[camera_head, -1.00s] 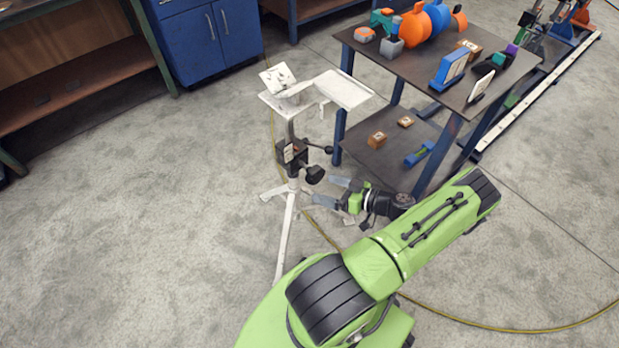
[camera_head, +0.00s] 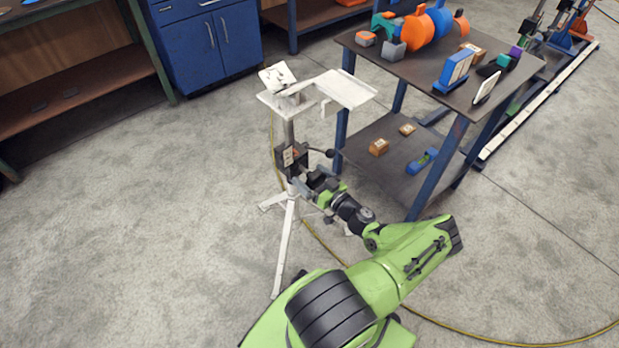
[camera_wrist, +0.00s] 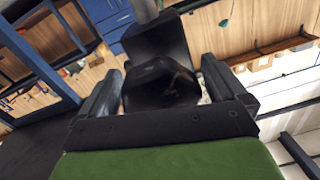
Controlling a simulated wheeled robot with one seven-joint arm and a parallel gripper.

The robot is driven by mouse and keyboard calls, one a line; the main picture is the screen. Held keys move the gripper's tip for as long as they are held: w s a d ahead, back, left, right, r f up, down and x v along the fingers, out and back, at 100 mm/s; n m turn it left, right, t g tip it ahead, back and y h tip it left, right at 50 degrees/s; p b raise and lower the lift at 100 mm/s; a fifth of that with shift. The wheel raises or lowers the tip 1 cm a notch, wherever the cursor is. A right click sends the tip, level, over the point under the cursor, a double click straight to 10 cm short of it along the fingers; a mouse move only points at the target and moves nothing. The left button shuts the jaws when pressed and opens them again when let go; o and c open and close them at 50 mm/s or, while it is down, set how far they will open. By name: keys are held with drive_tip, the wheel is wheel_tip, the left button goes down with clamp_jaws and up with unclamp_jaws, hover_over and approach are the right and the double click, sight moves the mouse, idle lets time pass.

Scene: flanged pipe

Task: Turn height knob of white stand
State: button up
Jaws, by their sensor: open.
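The white stand (camera_head: 346,89) stands upright on a tripod base left of the work table, with a dark clamp block (camera_head: 291,160) on its post. My gripper (camera_head: 307,181) is at this block, on its right side. In the wrist view, the black height knob (camera_wrist: 160,88) lies between the two open fingers of my gripper (camera_wrist: 161,78), one finger on each side. A gap or contact at the finger sides is hard to tell. In the head view the knob is mostly hidden by my gripper.
A black lever (camera_head: 329,153) sticks out to the right of the block, just above my gripper. The dark work table (camera_head: 405,70) with pipe parts is close on the right. A yellow cable (camera_head: 480,324) lies on the floor. The floor on the left is clear.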

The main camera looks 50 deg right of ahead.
drive_tip(key=shift+w+d, duration=0.1)
drive_tip(key=shift+w, duration=0.45)
drive_tip(key=c, duration=1)
drive_tip(key=shift+m, duration=0.4)
drive_tip(key=m, duration=0.4)
drive_tip(key=shift+m, duration=0.4)
drive_tip(key=m, duration=1)
drive_tip(key=shift+r+m, duration=0.1)
drive_tip(key=shift+m, duration=0.3)
drive_tip(key=m, duration=0.5)
drive_tip(key=shift+m, duration=0.3)
